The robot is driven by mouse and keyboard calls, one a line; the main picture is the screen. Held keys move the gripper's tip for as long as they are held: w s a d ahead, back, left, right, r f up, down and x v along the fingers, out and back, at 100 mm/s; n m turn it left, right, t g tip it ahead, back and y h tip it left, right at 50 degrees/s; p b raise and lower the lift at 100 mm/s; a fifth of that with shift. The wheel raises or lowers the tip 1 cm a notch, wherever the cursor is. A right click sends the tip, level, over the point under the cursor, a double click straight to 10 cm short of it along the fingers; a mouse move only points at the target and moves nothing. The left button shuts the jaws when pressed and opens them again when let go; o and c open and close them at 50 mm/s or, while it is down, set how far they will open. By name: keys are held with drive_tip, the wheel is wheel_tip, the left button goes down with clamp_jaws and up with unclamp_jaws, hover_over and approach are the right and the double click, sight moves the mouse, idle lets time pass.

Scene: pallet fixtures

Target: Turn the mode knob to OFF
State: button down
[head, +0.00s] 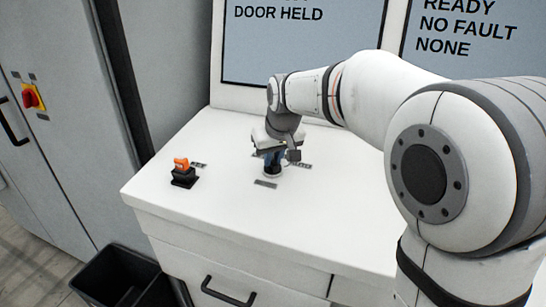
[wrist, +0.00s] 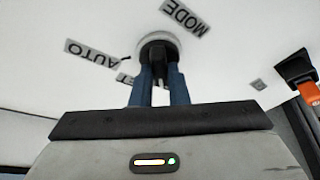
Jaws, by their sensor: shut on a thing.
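The mode knob (wrist: 158,48) is a dark knob on a pale round base, set in the white console top. In the wrist view, labels reading MODE and AUTO lie beside it, and a third label is partly hidden. My gripper (wrist: 159,82) has its two blue fingers shut on the knob, one on each side. In the head view my gripper (head: 272,158) points down at the knob's base (head: 272,171), and its fingers hide most of the knob. Which label the knob points to cannot be told.
An orange switch on a black base (head: 183,175) stands on the console (head: 240,215) to the left. Two screens (head: 300,45) rise behind. A grey cabinet with a red and yellow switch (head: 33,97) stands at far left. A black bin (head: 125,278) is on the floor.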

drive_tip(key=shift+n, duration=0.4)
drive_tip(key=c, duration=1.4)
unclamp_jaws()
drive_tip(key=v, duration=0.7)
drive_tip(key=shift+d+r, duration=0.15)
drive_tip(key=shift+r, duration=0.2)
drive_tip(key=shift+s, duration=0.1)
